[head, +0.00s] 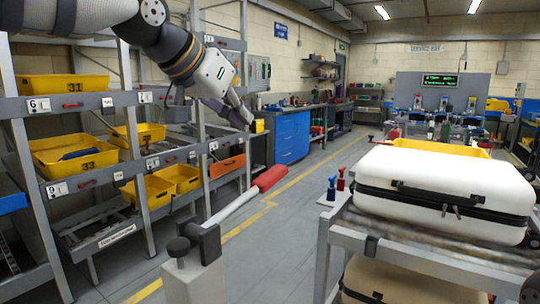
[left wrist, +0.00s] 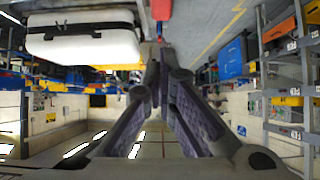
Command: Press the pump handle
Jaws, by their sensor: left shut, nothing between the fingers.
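The pump handle is a pale lever with a red grip (head: 270,178), slanting up to the right from a grey pump post (head: 193,275) at the bottom of the head view. My left gripper (head: 247,118) is shut and empty. In the head view it appears above and slightly left of the red grip, with a visible gap between them. In the left wrist view the shut fingertips (left wrist: 161,62) point toward the top, and the red grip (left wrist: 160,10) shows at the top edge beyond them, apart from them. My right gripper is not in view.
A shelf rack with yellow bins (head: 75,155) stands on the left. A white suitcase (head: 445,190) lies on a roller conveyor (head: 420,250) at the right. Blue cabinets (head: 292,138) stand behind. Grey floor around the lever is clear.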

